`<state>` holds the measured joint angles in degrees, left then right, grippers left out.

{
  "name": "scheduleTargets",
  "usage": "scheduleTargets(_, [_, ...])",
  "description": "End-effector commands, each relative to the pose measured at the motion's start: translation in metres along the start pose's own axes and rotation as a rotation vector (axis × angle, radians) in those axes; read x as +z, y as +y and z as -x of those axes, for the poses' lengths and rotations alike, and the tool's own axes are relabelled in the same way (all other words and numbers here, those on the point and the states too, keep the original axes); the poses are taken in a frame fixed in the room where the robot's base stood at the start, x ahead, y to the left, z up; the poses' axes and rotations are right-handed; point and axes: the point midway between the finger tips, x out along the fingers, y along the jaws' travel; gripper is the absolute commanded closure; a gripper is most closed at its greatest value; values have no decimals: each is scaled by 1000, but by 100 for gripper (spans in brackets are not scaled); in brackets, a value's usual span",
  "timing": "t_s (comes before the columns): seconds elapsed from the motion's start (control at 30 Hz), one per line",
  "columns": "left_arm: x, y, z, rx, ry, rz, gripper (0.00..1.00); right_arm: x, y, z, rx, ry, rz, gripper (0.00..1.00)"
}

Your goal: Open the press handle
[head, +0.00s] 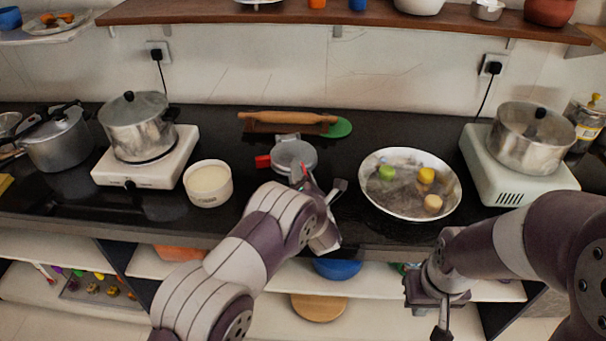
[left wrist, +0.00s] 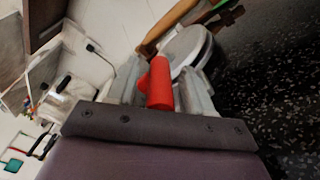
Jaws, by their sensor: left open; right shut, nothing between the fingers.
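In the left wrist view the press disc (left wrist: 187,48) lies beyond the fingers, and a red handle (left wrist: 160,86) shows between the open fingers. I cannot tell whether they touch it. My left arm hides part of the counter in front of the press. My right gripper (head: 441,318) is shut and empty, low in front of the counter's front edge.
A rolling pin (head: 288,119) lies behind the press. Pots on white stoves (head: 141,176) (head: 480,165) flank these. A wall shelf (head: 340,15) hangs above.

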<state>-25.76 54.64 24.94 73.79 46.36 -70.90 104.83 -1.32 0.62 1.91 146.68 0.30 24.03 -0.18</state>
Motion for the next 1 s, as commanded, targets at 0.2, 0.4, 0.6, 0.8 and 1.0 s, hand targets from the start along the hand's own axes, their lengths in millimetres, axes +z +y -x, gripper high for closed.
scheduleTargets(0.2, [0,0,0,0,0,0,100,0,0,0,0,0,0,100])
scheduleTargets(0.4, [1,2,0,-3,2,0,100,0,0,1,0,0,0,100])
scheduleTargets(0.6, [10,15,-2,-48,32,1,100,-2,0,14,0,0,0,100])
scheduleTargets(0.8, [27,40,-10,-154,104,3,100,-4,0,37,0,0,0,100])
scheduleTargets(1.0, [45,67,-23,-284,190,4,100,-8,0,71,0,0,0,100])
